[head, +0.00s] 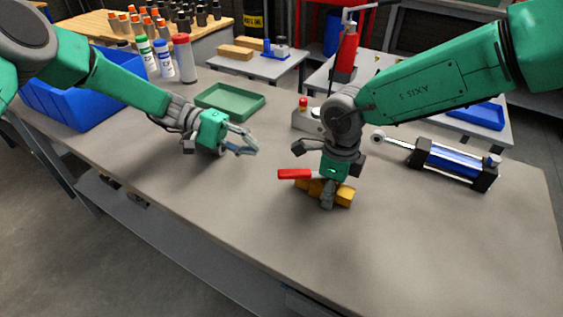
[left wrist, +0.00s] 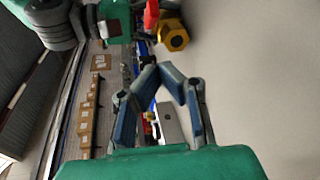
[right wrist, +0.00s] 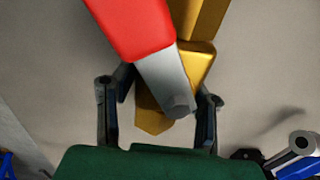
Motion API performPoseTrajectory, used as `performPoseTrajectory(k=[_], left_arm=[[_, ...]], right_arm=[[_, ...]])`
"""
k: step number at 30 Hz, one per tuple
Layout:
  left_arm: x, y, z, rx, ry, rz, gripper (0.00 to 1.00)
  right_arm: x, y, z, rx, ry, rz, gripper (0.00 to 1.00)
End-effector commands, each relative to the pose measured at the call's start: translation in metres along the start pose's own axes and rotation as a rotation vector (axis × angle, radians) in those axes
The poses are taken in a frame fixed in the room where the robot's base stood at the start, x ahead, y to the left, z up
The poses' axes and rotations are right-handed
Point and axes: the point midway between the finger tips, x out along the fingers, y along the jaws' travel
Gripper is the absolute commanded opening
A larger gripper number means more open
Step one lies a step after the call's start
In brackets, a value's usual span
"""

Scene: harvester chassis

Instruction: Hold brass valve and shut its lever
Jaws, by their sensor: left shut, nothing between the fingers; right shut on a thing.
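The brass valve (head: 345,196) lies on the grey workbench. Its red lever (head: 295,174) sticks out to the left in the head view. In the right wrist view the red lever (right wrist: 130,25) slants up-left from its bolt, at an angle to the brass body (right wrist: 203,62). My right gripper (head: 328,198) points down and is shut on the valve body. My left gripper (head: 250,143) is shut and empty above the bench, left of the valve and apart from it. In the left wrist view its fingertips (left wrist: 159,72) meet, with the valve (left wrist: 173,36) beyond them.
A blue cylinder (head: 455,162) lies to the right of the valve. A green tray (head: 230,101), a blue bin (head: 75,95) and several bottles (head: 184,58) stand towards the back left. The bench in front of the valve is clear.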

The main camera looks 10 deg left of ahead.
Motion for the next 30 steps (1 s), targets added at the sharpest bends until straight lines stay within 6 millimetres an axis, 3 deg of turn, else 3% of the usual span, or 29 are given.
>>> performPoseTrajectory(k=[6, 11, 17, 27, 30], left_arm=[[-0.026, -0.015, -0.001, 0.119, 0.149, 0.191, 0.00], [-0.029, -0.017, -0.002, 0.150, 0.188, 0.226, 0.00], [-0.002, -0.011, -0.006, 0.153, 0.186, 0.227, 0.00], [0.068, 0.006, -0.018, 0.153, 0.184, 0.225, 0.00], [0.070, 0.004, -0.002, 0.152, 0.187, 0.227, 0.00]], right_arm=[[-0.001, -0.002, -0.002, 0.002, -0.004, -0.001, 0.00], [-0.001, -0.002, -0.001, 0.001, -0.004, -0.001, 0.00], [-0.001, -0.002, 0.000, 0.001, -0.003, -0.001, 0.00], [-0.001, -0.001, 0.000, 0.001, -0.002, -0.001, 0.00], [-0.001, -0.001, 0.000, 0.001, -0.002, -0.001, 0.00]])
